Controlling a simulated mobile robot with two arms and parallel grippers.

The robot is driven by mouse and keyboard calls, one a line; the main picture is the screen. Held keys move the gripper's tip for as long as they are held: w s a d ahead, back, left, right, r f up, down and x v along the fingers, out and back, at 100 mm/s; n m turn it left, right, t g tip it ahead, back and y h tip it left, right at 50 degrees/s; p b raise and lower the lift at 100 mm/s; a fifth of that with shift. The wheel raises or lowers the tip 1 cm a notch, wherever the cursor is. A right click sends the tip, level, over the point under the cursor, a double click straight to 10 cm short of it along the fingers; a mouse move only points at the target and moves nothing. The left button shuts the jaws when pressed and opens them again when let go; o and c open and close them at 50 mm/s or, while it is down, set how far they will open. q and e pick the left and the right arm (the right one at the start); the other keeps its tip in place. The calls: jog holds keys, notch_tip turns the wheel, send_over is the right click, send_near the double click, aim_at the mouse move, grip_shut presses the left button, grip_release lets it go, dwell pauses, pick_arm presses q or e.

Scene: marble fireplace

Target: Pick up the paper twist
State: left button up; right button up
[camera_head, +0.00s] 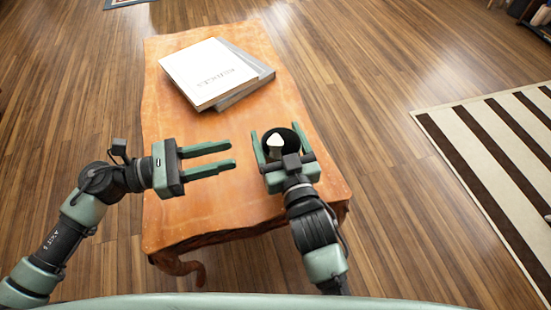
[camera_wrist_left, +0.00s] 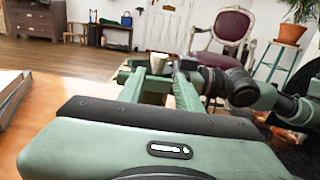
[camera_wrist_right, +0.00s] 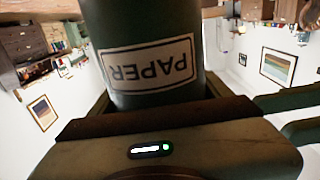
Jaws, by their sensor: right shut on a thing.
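A dark green cylinder with a white label reading PAPER, upside down in the right wrist view (camera_wrist_right: 150,68), sits between my right gripper's fingers. In the head view it shows as a dark round shape (camera_head: 295,134) with a pale patch (camera_head: 275,146); I cannot tell whether this patch is the paper twist or part of the cylinder. My right gripper (camera_head: 276,145) is shut on the cylinder, over the right side of the table. My left gripper (camera_head: 233,155) is open and empty, to the left of it.
A wooden table (camera_head: 225,205) stands below both grippers. Two stacked books, the upper one white (camera_head: 208,72), lie at its far side. The table's middle and near left are clear. A striped rug (camera_head: 490,150) lies on the floor to the right.

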aim_at(276, 140)
pick_arm(q)
jog(key=x, duration=1.1)
jog(key=shift+w+d, duration=0.15)
jog(key=shift+d, duration=0.2)
grip_shut()
